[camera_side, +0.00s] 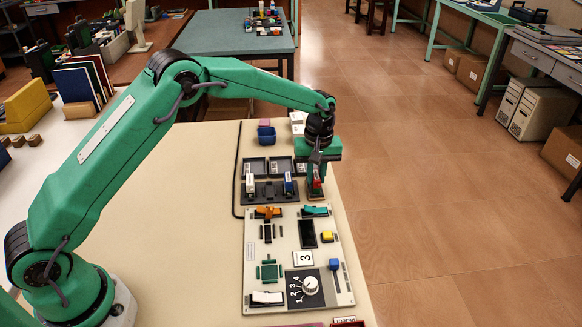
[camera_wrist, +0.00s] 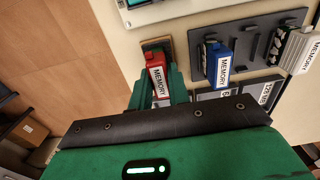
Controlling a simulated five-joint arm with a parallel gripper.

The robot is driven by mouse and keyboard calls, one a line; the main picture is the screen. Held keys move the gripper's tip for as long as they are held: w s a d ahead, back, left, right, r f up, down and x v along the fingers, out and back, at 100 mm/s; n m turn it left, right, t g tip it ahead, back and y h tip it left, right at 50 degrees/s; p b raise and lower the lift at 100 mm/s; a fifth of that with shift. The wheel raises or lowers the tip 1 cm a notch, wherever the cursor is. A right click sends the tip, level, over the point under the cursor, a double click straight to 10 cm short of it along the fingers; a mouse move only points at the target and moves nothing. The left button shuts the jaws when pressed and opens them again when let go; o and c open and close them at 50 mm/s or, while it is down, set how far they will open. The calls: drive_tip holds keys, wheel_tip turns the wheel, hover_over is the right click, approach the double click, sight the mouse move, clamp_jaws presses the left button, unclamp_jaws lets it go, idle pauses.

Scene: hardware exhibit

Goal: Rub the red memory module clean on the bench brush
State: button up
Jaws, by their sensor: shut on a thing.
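My gripper (camera_side: 317,190) is shut on the red memory module (camera_wrist: 156,72), which has a white MEMORY label. In the wrist view, green fingers (camera_wrist: 158,88) hold it at both sides. In the side view, the red module (camera_side: 317,183) shows as a small patch between the fingertips, pointing down. A brown block (camera_wrist: 156,43), apparently the bench brush, lies just beyond the module's end in the wrist view. Module and gripper hide part of it, and I cannot tell whether they touch.
A dark rack (camera_side: 270,197) stands left of my gripper with a blue module (camera_side: 289,184) and a white module (camera_side: 250,183). Grey trays (camera_side: 254,166) lie behind it. A pale control panel (camera_side: 323,276) with a knob lies in front.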

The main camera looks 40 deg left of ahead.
drive_tip(key=shift+w+a, duration=0.15)
drive_tip(key=shift+w+a+f, duration=0.1)
drive_tip(key=shift+w+a, duration=0.45)
idle(0.5)
drive_tip(key=shift+s+d, duration=0.65)
drive_tip(key=shift+d, duration=0.05)
drive_tip(key=shift+r, duration=3.6)
